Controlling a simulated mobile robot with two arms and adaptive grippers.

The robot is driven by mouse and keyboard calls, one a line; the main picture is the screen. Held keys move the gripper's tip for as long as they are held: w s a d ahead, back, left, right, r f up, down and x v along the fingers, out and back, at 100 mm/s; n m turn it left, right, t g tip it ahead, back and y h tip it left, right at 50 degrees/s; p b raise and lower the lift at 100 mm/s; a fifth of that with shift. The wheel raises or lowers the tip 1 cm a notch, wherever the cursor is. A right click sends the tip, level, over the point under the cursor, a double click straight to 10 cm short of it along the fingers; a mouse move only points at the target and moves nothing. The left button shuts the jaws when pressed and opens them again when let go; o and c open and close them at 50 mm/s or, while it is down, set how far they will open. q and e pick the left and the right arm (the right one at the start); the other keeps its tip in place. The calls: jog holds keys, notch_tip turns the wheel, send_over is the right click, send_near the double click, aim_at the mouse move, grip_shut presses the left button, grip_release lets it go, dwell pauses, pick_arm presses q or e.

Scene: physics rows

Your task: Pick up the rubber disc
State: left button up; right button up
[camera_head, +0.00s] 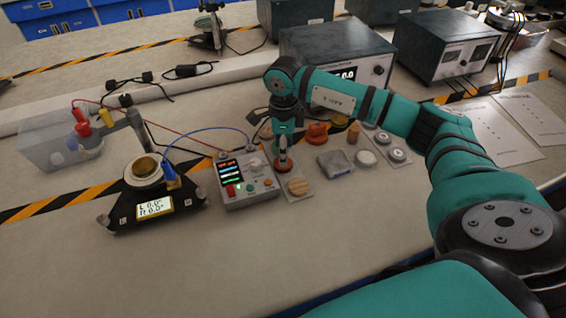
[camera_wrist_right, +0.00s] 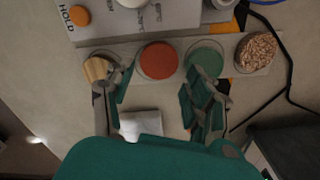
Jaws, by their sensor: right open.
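A red-brown disc, seemingly the rubber one, lies on a pale strip between other discs in the right wrist view (camera_wrist_right: 158,60). In the head view it shows partly under my right gripper (camera_head: 283,166). A tan wooden disc (camera_wrist_right: 97,69) is on its left in the wrist view, a green disc (camera_wrist_right: 204,56) and a speckled disc (camera_wrist_right: 256,50) on its right. My right gripper (camera_wrist_right: 160,86) is open and empty above the strip, its fingers on either side of the red-brown disc. One finger overlaps the green disc, the other the wooden disc. My left gripper is out of view.
A grey meter box (camera_head: 246,181) with buttons stands right beside the strip. A grey pouch (camera_head: 335,163), an orange object (camera_head: 316,133) and several small discs lie to the right. A black balance stand (camera_head: 150,200) is at left, with wires. The front table is clear.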

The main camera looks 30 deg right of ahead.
notch_tip(320, 180, down, 4)
jog(key=shift+s+a+r+p, duration=0.1)
jog(key=shift+r+p, duration=0.05)
jog(key=shift+p, duration=0.2)
jog(key=shift+s+a+f, duration=0.1)
jog(key=shift+s+f, duration=0.15)
jog(key=shift+f, duration=0.05)
jog(key=c, duration=0.8)
